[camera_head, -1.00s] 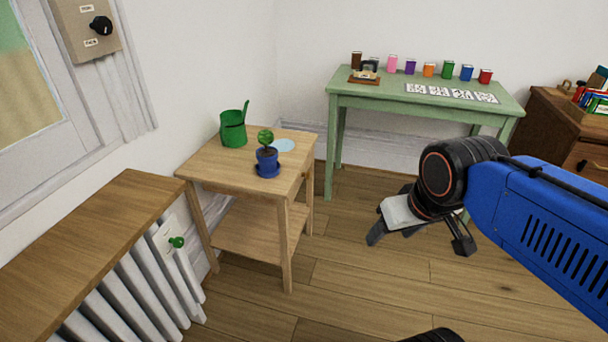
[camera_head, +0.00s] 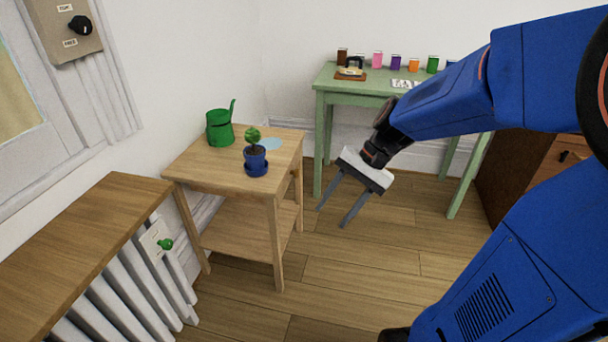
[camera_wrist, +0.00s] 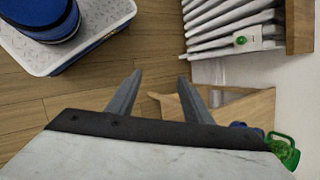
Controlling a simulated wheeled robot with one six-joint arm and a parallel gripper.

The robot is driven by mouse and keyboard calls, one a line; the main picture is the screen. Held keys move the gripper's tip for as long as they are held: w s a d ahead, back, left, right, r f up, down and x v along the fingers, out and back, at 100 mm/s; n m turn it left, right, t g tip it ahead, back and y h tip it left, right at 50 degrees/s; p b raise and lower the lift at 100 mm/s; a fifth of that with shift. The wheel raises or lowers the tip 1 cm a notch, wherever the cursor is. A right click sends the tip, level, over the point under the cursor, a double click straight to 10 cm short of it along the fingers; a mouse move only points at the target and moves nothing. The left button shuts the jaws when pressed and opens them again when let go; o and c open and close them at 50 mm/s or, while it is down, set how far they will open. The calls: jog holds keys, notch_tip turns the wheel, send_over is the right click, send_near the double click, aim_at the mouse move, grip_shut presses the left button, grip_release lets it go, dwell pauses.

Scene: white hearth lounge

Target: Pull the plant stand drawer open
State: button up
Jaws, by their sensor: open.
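The plant stand (camera_head: 188,172) is a light wooden side table with a lower shelf, left of centre in the head view. Its right side is seen at a steep angle, with what looks like a small wooden knob (camera_head: 296,174) near the top; the drawer front is hard to make out. In the wrist view the stand (camera_wrist: 245,106) lies right of the fingers. My gripper (camera_head: 332,217) is open and empty, to the right of the stand and apart from it, fingers pointing down and left. Its fingers also show in the wrist view (camera_wrist: 160,76).
A blue potted plant (camera_head: 256,160) and a green watering can (camera_head: 220,131) stand on the top. A radiator (camera_head: 130,270) with a wooden shelf (camera_head: 85,245) is at left. A green table (camera_head: 322,100) stands behind my arm. The floor right of the stand is clear.

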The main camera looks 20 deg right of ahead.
jog(key=w+d+f+m+t+y, duration=0.3)
jog(key=w+d+f+m, duration=0.3)
jog(key=w, duration=0.3)
jog(key=w+d+f+m+t+y, duration=0.3)
jog(key=w+d+f+m, duration=0.25)
jog(key=w, duration=0.45)
jog(key=w+d+f+m+t+y, duration=0.3)
jog(key=w+d+f+m, duration=0.3)
jog(key=w, duration=0.3)
jog(key=w+a, duration=0.4)
jog(key=a, duration=0.3)
jog(key=w+a+m, duration=0.1)
jog(key=w+a, duration=0.3)
jog(key=a, duration=0.3)
jog(key=shift+w+a+r, duration=0.35)
jog(key=shift+w+r, duration=0.05)
jog(key=shift+r, duration=0.05)
grip_shut()
